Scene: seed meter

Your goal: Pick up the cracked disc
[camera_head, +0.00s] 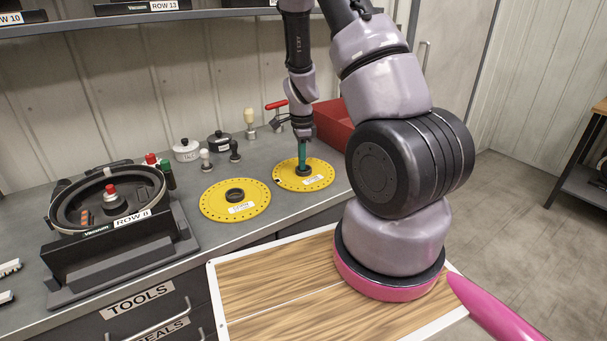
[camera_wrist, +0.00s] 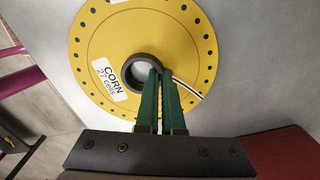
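Two yellow discs with dark hubs and holes around the rim lie on the grey bench in the head view. The right one, the cracked disc (camera_head: 322,171), is under my gripper (camera_head: 303,168). In the wrist view this disc (camera_wrist: 110,45) has a "CORN 27 cells" label, and a dark and white crack-like line runs from its hub to the lower right. My gripper's green fingers (camera_wrist: 162,76) are close together at the hub's ring, seemingly pinching its wall. The disc appears flat on the bench. The other disc (camera_head: 212,205) lies to the left, with no visible crack.
A black seed meter housing (camera_head: 120,250) labelled "ROW 8" stands at the left. Two lidded pots (camera_head: 187,150) and several small knobbed tools stand behind the discs. A red bin (camera_head: 335,122) is behind my gripper. A wooden board (camera_head: 270,290) with white edging is in front.

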